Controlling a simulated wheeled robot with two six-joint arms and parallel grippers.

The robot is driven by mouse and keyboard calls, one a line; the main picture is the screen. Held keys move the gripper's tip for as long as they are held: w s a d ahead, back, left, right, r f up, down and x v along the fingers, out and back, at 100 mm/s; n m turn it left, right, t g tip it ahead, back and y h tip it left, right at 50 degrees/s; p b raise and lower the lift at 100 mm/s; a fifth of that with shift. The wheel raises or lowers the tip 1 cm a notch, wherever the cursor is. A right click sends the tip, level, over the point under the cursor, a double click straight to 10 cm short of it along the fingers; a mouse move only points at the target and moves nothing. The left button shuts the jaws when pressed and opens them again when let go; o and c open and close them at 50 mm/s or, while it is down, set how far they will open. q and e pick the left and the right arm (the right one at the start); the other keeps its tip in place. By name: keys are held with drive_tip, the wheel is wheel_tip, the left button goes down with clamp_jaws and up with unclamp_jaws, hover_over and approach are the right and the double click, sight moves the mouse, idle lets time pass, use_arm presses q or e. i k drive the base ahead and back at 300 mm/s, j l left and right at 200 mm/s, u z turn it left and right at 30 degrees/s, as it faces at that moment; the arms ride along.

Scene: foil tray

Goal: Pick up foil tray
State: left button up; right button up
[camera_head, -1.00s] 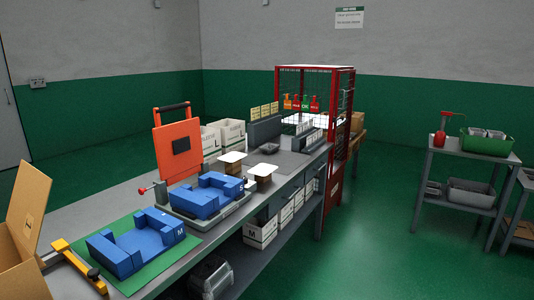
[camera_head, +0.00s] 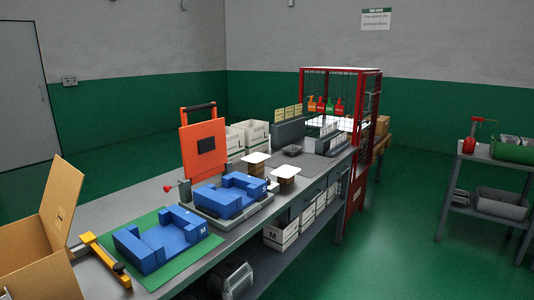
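I cannot tell for sure which thing is the foil tray. A small dark grey shallow tray (camera_head: 292,150) lies on the far part of the workbench in the head view. Silvery items (camera_head: 516,140) sit inside a green bin (camera_head: 513,152) on the cart at the right edge; they are too small to make out. A larger grey tub (camera_head: 500,204) stands on the cart's lower shelf. Neither of my grippers is in view.
The long grey workbench (camera_head: 220,240) holds blue fixtures (camera_head: 162,240), an orange lidded press (camera_head: 203,150) and white-topped blocks (camera_head: 286,171). An open cardboard box (camera_head: 45,265) stands at left. A red cage (camera_head: 357,190) is at the far end. Green floor (camera_head: 400,255) is clear before the cart.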

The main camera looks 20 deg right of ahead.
sight(292, 151)
drive_tip(key=i+l+u, duration=0.3)
drive_tip(key=l+u, duration=0.25)
drive_tip(key=l, duration=0.2)
drive_tip(key=i+l+u, duration=0.1)
drive_tip(key=l+u, duration=0.2)
drive_tip(key=l, duration=0.15)
